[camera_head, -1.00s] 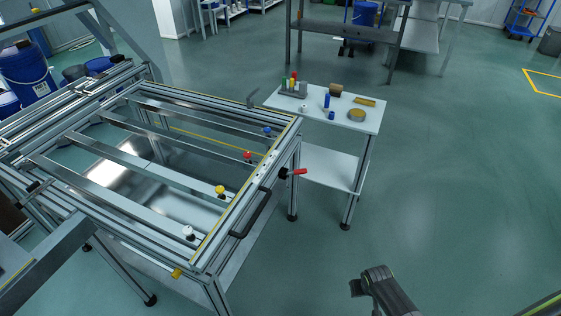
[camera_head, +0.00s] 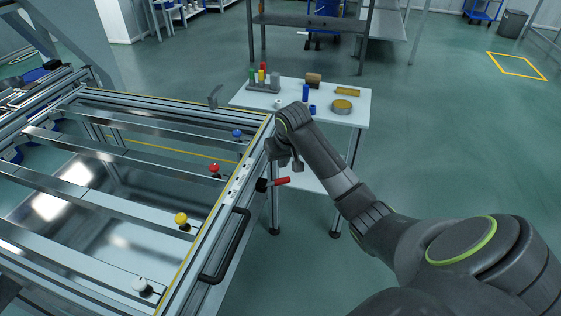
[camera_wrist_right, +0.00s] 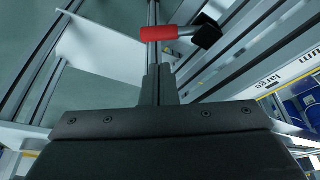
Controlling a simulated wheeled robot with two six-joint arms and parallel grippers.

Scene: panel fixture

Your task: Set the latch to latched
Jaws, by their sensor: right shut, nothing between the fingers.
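The latch (camera_head: 272,184) is a red-handled lever on a dark mount, on the right outer side of the aluminium panel frame (camera_head: 215,205). Its red handle sticks out to the right, roughly level. In the right wrist view the red handle (camera_wrist_right: 145,33) and its black base lie just beyond the fingertips. My right gripper (camera_head: 297,165) points down, just above the handle in the head view, and appears apart from it. In the right wrist view its fingers (camera_wrist_right: 158,72) are together with nothing between them. My left gripper is out of view.
A black bar handle (camera_head: 228,248) stands on the frame's near right side. Knobs in white, yellow (camera_head: 182,219), red and blue line the crossbars. A small white table (camera_head: 370,100) with several items stands behind my right arm. Floor to the right is clear.

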